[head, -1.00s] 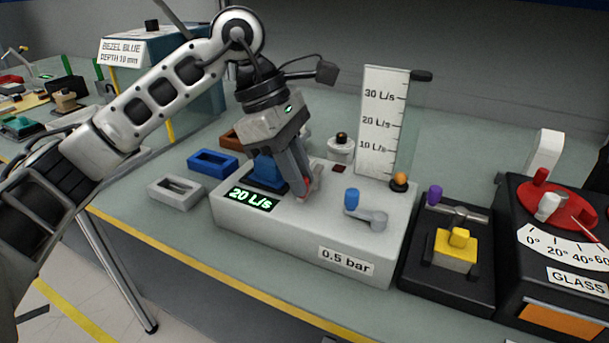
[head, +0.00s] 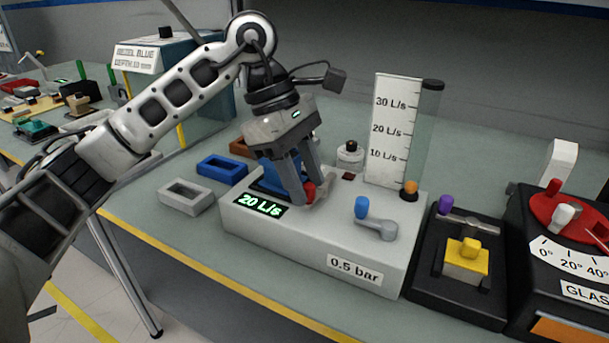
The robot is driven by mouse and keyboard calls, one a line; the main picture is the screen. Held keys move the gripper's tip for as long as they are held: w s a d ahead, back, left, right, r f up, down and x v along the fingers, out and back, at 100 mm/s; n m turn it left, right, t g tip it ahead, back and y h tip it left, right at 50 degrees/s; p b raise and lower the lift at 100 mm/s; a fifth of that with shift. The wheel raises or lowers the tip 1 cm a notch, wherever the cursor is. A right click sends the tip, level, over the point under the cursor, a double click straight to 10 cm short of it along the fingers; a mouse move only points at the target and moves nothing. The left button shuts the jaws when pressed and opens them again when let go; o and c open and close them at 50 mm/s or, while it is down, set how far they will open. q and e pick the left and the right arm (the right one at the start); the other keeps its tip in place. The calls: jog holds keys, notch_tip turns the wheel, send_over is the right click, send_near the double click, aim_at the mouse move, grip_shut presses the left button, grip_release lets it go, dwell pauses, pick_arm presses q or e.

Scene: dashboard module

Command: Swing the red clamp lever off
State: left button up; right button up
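The red clamp lever (head: 310,191) shows only as a small red end at the fingertips of my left gripper (head: 304,190). It is on top of the pale grey test box (head: 320,232), next to a blue part (head: 270,178). The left gripper points down over the box, and its two fingers show apart from each other. The red end lies at or between the tips; I cannot tell whether they press on it. The rest of the lever is mostly hidden by the fingers. My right gripper is not in view.
A blue-knobbed lever (head: 375,222) stands right of the gripper on the box. Grey (head: 187,198) and blue (head: 222,166) frames lie left. A black fixture with a yellow block (head: 466,262) stands right.

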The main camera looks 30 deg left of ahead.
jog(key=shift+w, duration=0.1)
pick_arm(q)
jog(key=shift+a+r, duration=0.2)
jog(key=shift+r, duration=0.25)
jog(key=p+v, duration=0.2)
jog(key=v, duration=1.3)
jog(key=shift+p, duration=0.4)
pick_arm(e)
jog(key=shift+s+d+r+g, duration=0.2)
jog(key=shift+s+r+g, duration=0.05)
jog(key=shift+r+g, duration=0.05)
pick_arm(q)
jog(key=shift+d, duration=0.1)
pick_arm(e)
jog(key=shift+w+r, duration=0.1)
